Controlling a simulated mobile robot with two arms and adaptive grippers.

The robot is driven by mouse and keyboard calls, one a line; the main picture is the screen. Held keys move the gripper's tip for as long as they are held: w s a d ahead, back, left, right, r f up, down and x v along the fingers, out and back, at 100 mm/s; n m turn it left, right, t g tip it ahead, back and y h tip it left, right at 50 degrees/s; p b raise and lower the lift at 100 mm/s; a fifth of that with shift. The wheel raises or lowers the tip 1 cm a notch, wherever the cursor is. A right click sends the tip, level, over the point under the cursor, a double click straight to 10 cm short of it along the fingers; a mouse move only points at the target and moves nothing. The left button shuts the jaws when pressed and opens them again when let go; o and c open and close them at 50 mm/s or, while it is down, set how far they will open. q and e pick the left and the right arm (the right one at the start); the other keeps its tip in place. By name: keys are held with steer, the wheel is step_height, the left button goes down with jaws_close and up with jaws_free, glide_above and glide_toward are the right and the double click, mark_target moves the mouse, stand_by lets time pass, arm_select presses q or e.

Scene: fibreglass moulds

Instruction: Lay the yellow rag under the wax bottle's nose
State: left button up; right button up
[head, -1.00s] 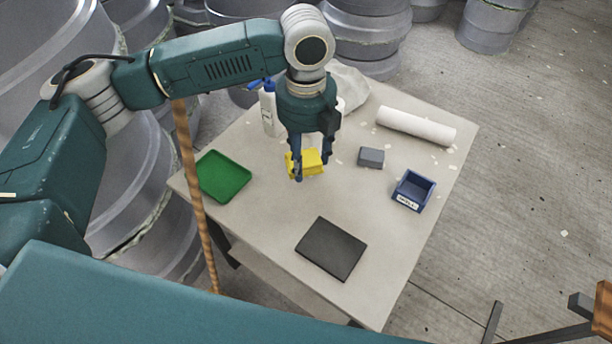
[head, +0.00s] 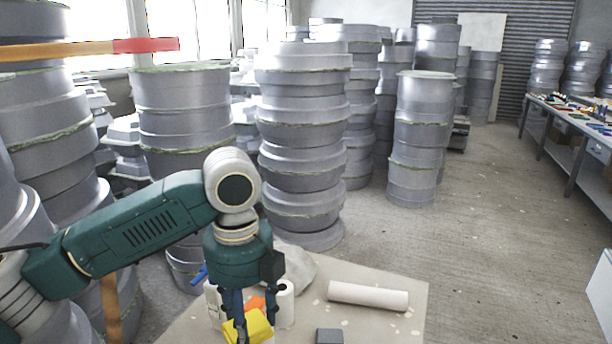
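The yellow rag (head: 257,326) shows as a folded block low in the head view. My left gripper (head: 254,322) points down with its fingers on either side of the rag, apparently shut on it; the fingertips are partly cut off by the bottom edge. A white bottle (head: 213,303) with a blue nose (head: 199,275) stands on the table just left of the gripper, and I take it for the wax bottle. The gripper partly hides the space beside it. I cannot tell whether the rag touches the table (head: 385,325). My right gripper is out of view.
A small orange thing (head: 257,303) and an upright white roll (head: 285,303) stand behind the gripper. A long white roll (head: 368,296) and a grey block (head: 328,336) lie to the right. Stacked grey moulds (head: 302,150) rise behind the table.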

arm_select(q)
steer(key=shift+s+a+f+n, duration=0.25)
steer(key=shift+a+f+n, duration=0.1)
steer(key=shift+n, duration=0.45)
steer(key=s+a+f+n, duration=0.3)
steer(key=s+a+n, duration=0.1)
steer(key=n, duration=1)
steer(key=s+a+f+n, duration=0.3)
steer(key=s+n, duration=0.4)
steer(key=n, duration=0.7)
steer(key=shift+a+f, duration=0.35)
steer(key=shift+s+d, duration=0.1)
